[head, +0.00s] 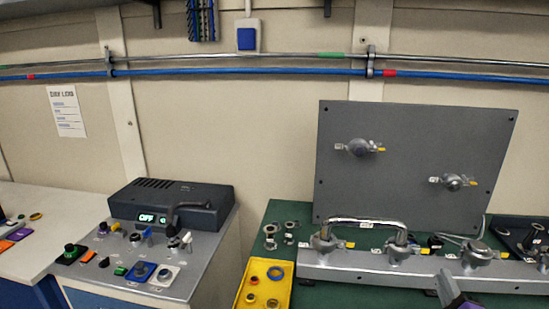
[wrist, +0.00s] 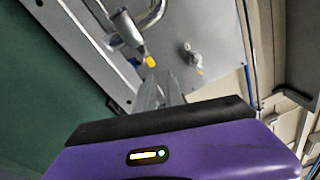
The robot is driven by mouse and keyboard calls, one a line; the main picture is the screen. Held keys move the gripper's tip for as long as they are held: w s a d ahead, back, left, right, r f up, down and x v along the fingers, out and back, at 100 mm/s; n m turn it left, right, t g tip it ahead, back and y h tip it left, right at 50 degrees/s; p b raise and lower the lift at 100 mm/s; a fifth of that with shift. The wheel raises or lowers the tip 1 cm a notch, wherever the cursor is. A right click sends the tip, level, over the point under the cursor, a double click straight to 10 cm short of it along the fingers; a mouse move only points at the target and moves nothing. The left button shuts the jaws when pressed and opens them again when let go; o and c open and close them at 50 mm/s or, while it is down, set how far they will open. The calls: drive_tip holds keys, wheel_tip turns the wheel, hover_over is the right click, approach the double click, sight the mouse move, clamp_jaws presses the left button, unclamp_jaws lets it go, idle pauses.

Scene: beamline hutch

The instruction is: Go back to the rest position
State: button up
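My gripper (head: 452,291) shows only in part at the bottom edge of the head view, a purple and grey piece in front of the grey manifold bar (head: 365,270). In the wrist view, its purple body with a black edge fills the bottom, and its grey fingers (wrist: 161,92) point towards the panel with fittings. The fingers look close together, but I cannot tell whether they are open or shut. I see nothing clearly held between them. A yellow-tipped fitting (wrist: 150,61) appears just beyond the fingers.
A grey upright panel (head: 415,180) with two valves stands behind the bar on the green bench (head: 265,225). A bent metal pipe (head: 368,222) arches over the bar. A yellow tray (head: 243,290) with small parts is left of it. A control box (head: 170,203) reads OFF.

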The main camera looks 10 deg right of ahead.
drive_tip(key=s+a+n+g+y, duration=0.1)
drive_tip(key=s+a+n+y, duration=0.1)
drive_tip(key=s+a+n, duration=0.6)
drive_tip(key=s+a+f+n+y+b, duration=0.1)
drive_tip(key=s+a+n, duration=0.8)
drive_tip(key=s, duration=1.1)
drive_tip(key=s+a+f+n+g+y+b, duration=0.1)
drive_tip(key=s+a+n+y, duration=0.2)
drive_tip(key=s+a+n, duration=0.5)
drive_tip(key=s+a, duration=0.3)
drive_tip(key=s, duration=0.3)
drive_tip(key=shift+s+n+g+y, duration=0.25)
drive_tip(key=shift+n+g+y, duration=0.05)
drive_tip(key=shift+a, duration=0.1)
